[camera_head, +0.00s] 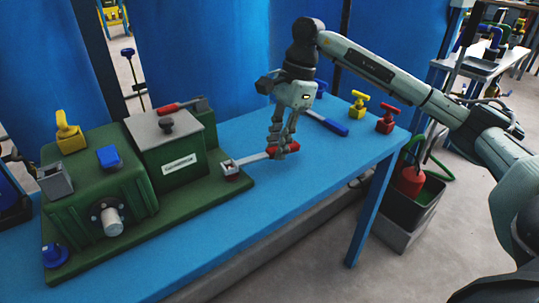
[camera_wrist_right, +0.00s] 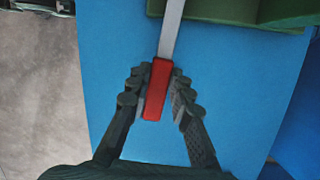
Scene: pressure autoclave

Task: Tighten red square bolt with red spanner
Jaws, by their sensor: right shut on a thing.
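The red spanner (camera_head: 286,150) has a red handle and a pale metal shank that points left in the head view. My right gripper (camera_head: 279,148) is shut on the red handle, just above the blue table. In the right wrist view the red handle (camera_wrist_right: 157,90) lies between the fingers of my right gripper (camera_wrist_right: 160,95), with the shank running up to the green base. The red square bolt (camera_head: 231,170) is on the green base's right corner. The spanner's head is at the bolt; whether it is seated around it I cannot tell. My left gripper is not in view.
The green autoclave machine (camera_head: 90,185) stands on the blue table (camera_head: 330,165), with a red lever (camera_head: 178,106) on top. A blue-handled tool (camera_head: 328,122), a yellow valve (camera_head: 358,105) and a red valve (camera_head: 386,120) lie behind the gripper. The table front is clear.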

